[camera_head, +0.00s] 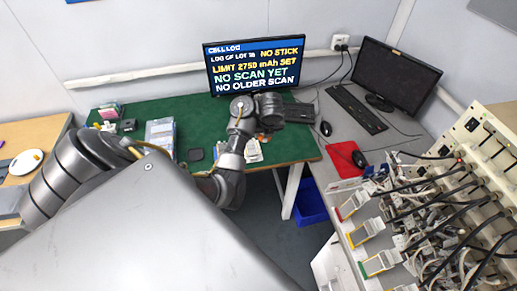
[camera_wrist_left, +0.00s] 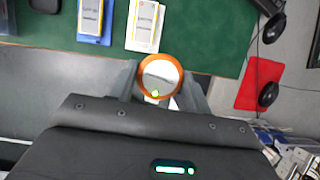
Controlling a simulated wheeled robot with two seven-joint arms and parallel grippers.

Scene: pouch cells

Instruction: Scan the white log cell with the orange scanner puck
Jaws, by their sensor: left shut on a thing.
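My left gripper (camera_wrist_left: 160,88) is shut on the orange scanner puck (camera_wrist_left: 143,68), a round orange-rimmed disc with a pale face and a small green light. In the wrist view the puck appears just below a white cell (camera_wrist_left: 144,24) with yellow edging, which lies flat on the green table. A blue-edged cell (camera_wrist_left: 91,22) lies to its left. In the head view the white cell (camera_head: 253,150) shows beside my left arm, partly covered; the gripper's fingertips and the puck are hidden there. I cannot tell the puck's height above the table. My right gripper is not in view.
The monitor (camera_head: 254,65) reads "CELL LOG" and "LIMIT 2750 mAh SET". A clear packet (camera_head: 160,134) and a dark pad (camera_head: 195,155) lie on the green table (camera_head: 190,112). A red mat (camera_head: 343,157) and cabled test rack (camera_head: 478,140) stand right. A blue bin (camera_head: 311,203) is below.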

